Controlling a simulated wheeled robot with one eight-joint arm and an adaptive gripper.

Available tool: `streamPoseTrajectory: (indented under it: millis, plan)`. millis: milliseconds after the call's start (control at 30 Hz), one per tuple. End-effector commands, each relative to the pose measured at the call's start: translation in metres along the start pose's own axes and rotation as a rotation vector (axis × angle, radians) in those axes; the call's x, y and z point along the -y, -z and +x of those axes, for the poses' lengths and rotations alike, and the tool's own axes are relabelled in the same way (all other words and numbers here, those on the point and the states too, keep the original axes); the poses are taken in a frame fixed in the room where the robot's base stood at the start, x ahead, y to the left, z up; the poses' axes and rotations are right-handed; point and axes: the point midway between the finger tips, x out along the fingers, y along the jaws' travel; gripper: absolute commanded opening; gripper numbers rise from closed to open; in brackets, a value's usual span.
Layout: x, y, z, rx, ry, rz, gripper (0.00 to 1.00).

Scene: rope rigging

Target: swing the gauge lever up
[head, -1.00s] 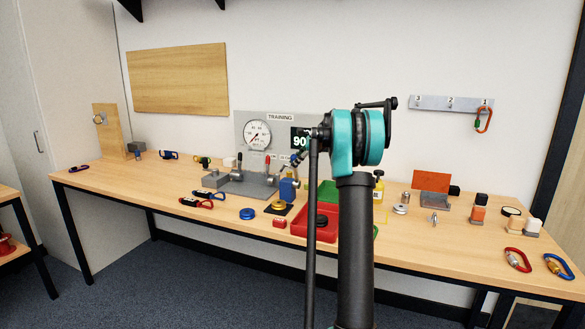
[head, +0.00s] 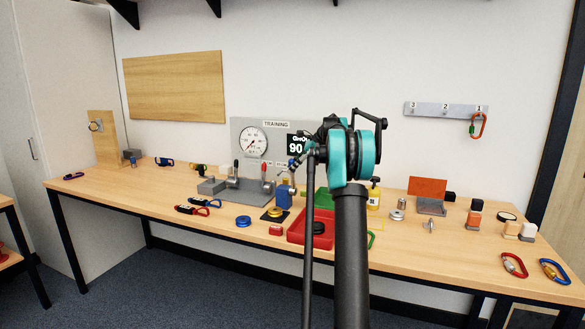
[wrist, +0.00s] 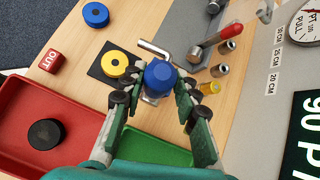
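Two upright levers stand on the grey base below the gauge: one red-tipped (head: 264,170), the other (head: 236,168) further left. I cannot tell for certain which is the gauge lever. A red-handled lever (wrist: 217,40) with a silver pivot shows in the wrist view, beyond my fingertips. My gripper (wrist: 154,91) looks open, its green-padded fingers apart on either side of a blue body (wrist: 161,75) with a bent silver rod. I cannot tell if they touch it. In the head view my gripper (head: 297,165) is small and partly hidden, just above the blue block (head: 283,193).
The gauge panel (head: 242,122) stands behind the levers. A yellow disc (wrist: 115,63) on a black pad, a red tray (wrist: 75,110) and a green tray (wrist: 145,150) lie close by. A blue disc (head: 243,221) lies in front.

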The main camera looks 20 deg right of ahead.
Motion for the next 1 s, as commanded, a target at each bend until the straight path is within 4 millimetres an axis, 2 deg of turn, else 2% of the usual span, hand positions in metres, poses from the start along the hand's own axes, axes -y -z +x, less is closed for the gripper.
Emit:
streamPoseTrajectory:
  millis: [33,100,467,567,1000]
  plan:
    - [0.0,0.0,0.0,0.0,0.0,0.0,0.39]
    - [0.0,0.0,0.0,0.0,-0.001,0.0,0.46]
    - [-0.001,0.0,-0.005,0.0,-0.002,-0.001,0.46]
    - [-0.001,0.0,-0.016,0.0,-0.002,0.0,0.46]
    - [0.0,0.0,-0.099,0.0,-0.001,0.001,0.46]
